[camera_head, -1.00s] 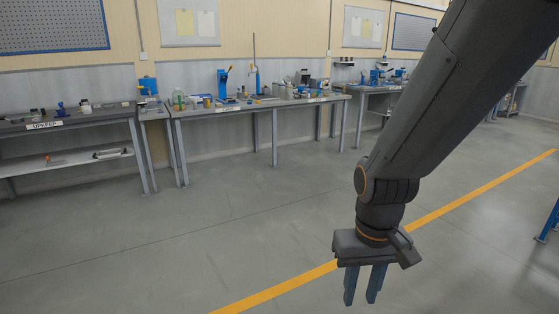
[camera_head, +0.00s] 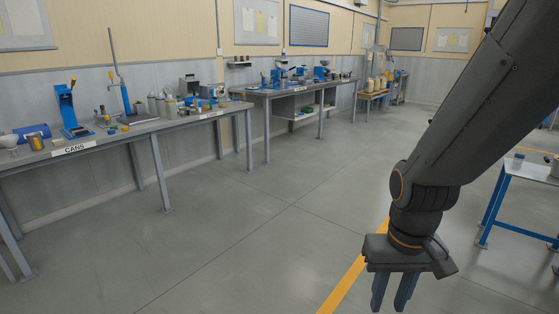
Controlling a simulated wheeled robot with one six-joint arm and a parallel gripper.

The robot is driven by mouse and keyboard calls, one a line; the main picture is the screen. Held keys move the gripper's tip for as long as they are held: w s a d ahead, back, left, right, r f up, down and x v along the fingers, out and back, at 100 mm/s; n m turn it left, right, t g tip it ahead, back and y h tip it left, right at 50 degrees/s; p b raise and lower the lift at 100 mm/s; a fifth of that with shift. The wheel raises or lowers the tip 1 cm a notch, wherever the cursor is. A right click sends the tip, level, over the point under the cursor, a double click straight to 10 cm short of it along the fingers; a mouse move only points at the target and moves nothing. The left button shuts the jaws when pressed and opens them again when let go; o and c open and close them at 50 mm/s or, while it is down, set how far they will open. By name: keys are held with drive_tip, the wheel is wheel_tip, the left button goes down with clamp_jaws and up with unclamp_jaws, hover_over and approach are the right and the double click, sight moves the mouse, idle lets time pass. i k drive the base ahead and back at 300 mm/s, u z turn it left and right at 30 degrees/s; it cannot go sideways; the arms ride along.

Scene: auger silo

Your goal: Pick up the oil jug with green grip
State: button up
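I cannot make out an oil jug with a green grip in this view. Several tan containers (camera_head: 376,84) stand on a low wooden bench at the far back, too small to tell their kind or grip colour. My gripper (camera_head: 392,290) hangs fingers down over bare floor at the lower right. Its two blue-grey fingers are apart with nothing visible between them. It is far from every bench.
A long grey bench labelled CANS (camera_head: 74,148) holds blue presses and bottles along the left wall. A second grey bench (camera_head: 290,92) stands beyond it. A blue-legged table (camera_head: 493,207) is at the right. The floor between is clear.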

sight(207, 106)
drive_tip(key=z, duration=0.3)
drive_tip(key=i, duration=3.9)
drive_tip(key=u, duration=0.3)
drive_tip(key=i, duration=2.15)
drive_tip(key=u, duration=1.1)
drive_tip(key=i, duration=1.8)
drive_tip(key=u, duration=0.75)
drive_tip(key=i, duration=0.35)
drive_tip(key=u, duration=0.05)
